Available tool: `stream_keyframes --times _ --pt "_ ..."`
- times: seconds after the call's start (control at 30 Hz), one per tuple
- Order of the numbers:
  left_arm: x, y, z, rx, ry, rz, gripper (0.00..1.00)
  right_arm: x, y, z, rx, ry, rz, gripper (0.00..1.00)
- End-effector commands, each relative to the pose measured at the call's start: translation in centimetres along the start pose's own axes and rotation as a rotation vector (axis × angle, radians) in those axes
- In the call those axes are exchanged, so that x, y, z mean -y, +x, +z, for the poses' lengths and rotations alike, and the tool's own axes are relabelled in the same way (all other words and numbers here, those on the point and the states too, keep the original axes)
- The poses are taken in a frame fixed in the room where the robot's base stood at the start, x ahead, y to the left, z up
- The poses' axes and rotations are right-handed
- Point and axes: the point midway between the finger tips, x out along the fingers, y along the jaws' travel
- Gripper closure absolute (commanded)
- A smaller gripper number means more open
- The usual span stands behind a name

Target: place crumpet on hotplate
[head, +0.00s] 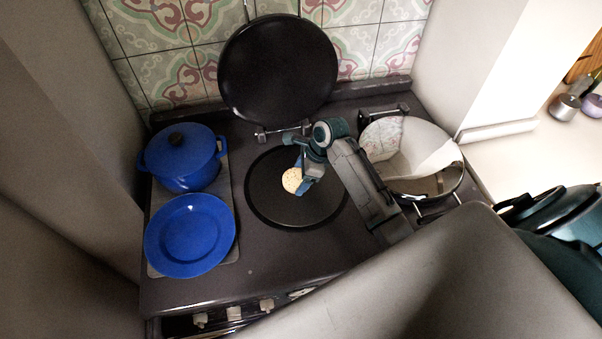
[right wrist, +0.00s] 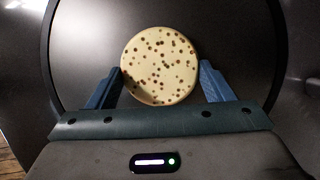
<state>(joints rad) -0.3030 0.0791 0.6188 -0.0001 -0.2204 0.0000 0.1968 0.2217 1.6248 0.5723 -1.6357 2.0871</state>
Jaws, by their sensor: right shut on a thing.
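The crumpet (head: 291,180) is a pale round disc with brown holes. My right gripper (head: 302,183) is shut on it. In the right wrist view the crumpet (right wrist: 160,66) sits between the two blue fingers, its holed face toward the camera. The hotplate (head: 275,208) is a dark round plate in the stove top, and the crumpet is over it. I cannot tell whether the crumpet touches the plate or is held just above it. The hotplate also fills much of the right wrist view (right wrist: 90,45). My left gripper is not in view.
The hotplate's round black lid (head: 278,70) stands raised behind it. A blue pot (head: 185,165) and a blue plate (head: 190,237) are to the left. A shiny round lid (head: 400,150) is to the right, beside my right arm. The front of the stove top is clear.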

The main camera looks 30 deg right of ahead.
Motion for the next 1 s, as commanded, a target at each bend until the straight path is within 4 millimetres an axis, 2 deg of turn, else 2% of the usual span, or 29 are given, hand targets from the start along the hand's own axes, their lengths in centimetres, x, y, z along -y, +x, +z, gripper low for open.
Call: stream_keyframes --times 0.03,0.13,0.4,0.53,0.67,1.0 --pt "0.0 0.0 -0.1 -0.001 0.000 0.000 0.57 0.0 0.0 0.0 0.000 0.000 0.000 0.22" --pt "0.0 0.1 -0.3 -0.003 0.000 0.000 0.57 0.0 0.0 0.0 0.000 0.000 0.000 0.04" --pt "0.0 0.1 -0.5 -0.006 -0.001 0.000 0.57 0.0 -0.1 0.0 0.000 0.000 0.000 0.04" --pt "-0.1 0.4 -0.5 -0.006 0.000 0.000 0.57 0.1 -0.8 -0.1 0.001 0.000 -0.003 0.04" --pt "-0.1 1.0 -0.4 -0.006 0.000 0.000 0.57 0.1 -3.0 -0.1 0.000 -0.003 -0.005 0.04" --pt "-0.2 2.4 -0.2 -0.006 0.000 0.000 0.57 0.1 -9.9 -0.1 0.001 -0.001 -0.005 0.04"
